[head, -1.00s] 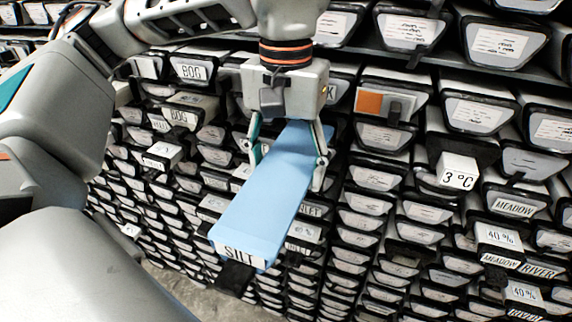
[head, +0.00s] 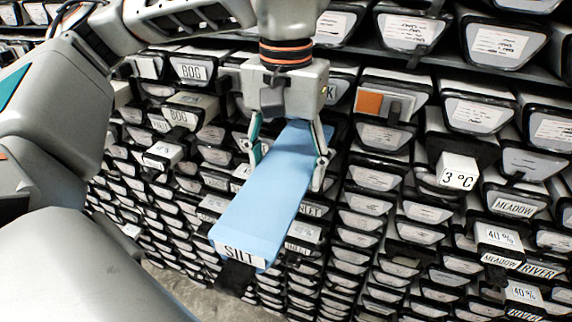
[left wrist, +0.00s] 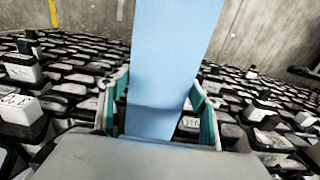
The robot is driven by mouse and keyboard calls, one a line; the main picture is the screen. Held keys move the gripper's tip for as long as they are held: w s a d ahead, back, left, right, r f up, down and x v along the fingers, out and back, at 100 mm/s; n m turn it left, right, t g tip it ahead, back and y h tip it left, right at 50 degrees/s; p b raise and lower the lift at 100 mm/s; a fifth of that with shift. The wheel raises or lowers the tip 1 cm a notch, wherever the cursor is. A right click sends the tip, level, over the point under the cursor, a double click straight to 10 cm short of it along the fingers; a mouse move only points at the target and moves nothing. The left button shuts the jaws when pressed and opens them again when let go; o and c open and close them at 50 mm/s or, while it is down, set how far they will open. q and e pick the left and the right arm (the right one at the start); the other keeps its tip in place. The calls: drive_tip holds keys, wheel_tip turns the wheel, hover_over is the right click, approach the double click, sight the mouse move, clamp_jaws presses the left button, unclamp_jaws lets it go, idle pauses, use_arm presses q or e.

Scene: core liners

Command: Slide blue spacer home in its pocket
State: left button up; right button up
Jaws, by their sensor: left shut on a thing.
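The blue spacer (head: 265,195) is a long light-blue block with a white end label reading SILT. My left gripper (head: 288,165) is shut on it near its upper end, one finger on each side. The spacer slopes down and toward the viewer in front of the rack. In the left wrist view the spacer (left wrist: 170,60) rises between the two teal-lined fingers (left wrist: 160,115) and runs out of the top of the frame. Its pocket cannot be made out; the spacer and gripper cover part of the rack behind. My right gripper is not in view.
A rack of many labelled core liner ends (head: 400,215) fills the background. Several labelled blocks jut out from it, among them a 3 °C block (head: 457,172), a 40 % block (head: 498,236) and an orange-and-grey piece (head: 385,104). Bare floor shows at the bottom (head: 195,288).

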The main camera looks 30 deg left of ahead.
sight(307, 129)
use_arm(q)
drive_tip(key=shift+w+a, duration=0.4)
drive_tip(key=shift+w, duration=1.3)
drive_tip(key=shift+w+a, duration=0.4)
drive_tip(key=shift+w, duration=1.25)
drive_tip(key=shift+w+a, duration=0.4)
drive_tip(key=shift+w, duration=1.3)
drive_tip(key=shift+w+a+r, duration=0.15)
drive_tip(key=shift+w+r, duration=0.2)
drive_tip(key=o, duration=1.2)
drive_tip(key=shift+w+r, duration=0.1)
drive_tip(key=shift+s+r, duration=0.2)
drive_tip(key=shift+r, duration=2.7)
drive_tip(key=shift+s+r, duration=0.15)
drive_tip(key=shift+r, duration=2.7)
